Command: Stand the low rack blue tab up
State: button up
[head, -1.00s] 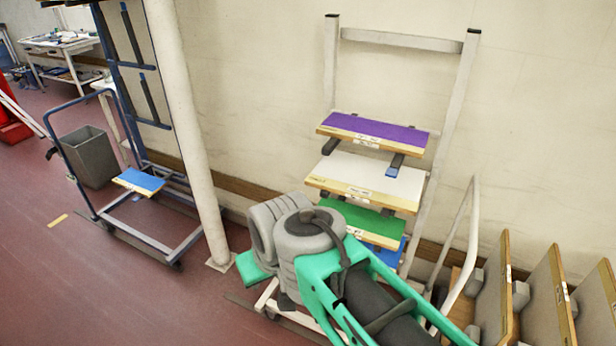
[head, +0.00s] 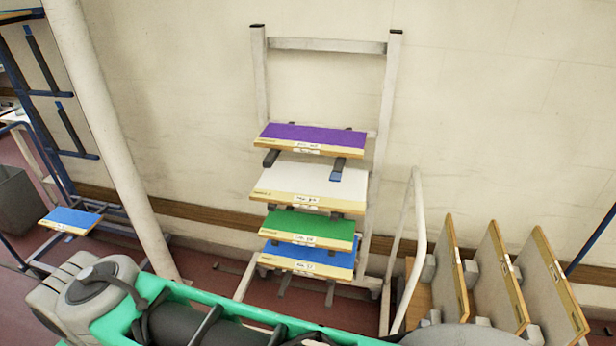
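A pale rack (head: 260,75) stands against the wall in the head view. It bears purple (head: 310,133), white (head: 308,180), green (head: 310,225) and blue (head: 310,258) boards, one above another, each lying flat on dark support arms. A small blue tab (head: 336,175) shows at the front end of the right arm under the purple board; it looks laid down, though it is small. Another blue board (head: 73,218) lies low on the blue-framed rack at left, with a small blue piece under its front edge (head: 68,238). My gripper is not in view; my arm crosses the bottom.
A white post (head: 110,150) stands between the two racks. Several upright boards (head: 500,270) stand in a holder at lower right, beside a white bent rail (head: 413,240). A grey bin (head: 18,205) is at the left edge. Some red floor shows between the post and pale rack.

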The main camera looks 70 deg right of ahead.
aim_at(334, 177)
jog(key=i, duration=0.9)
jog(key=z, duration=2.2)
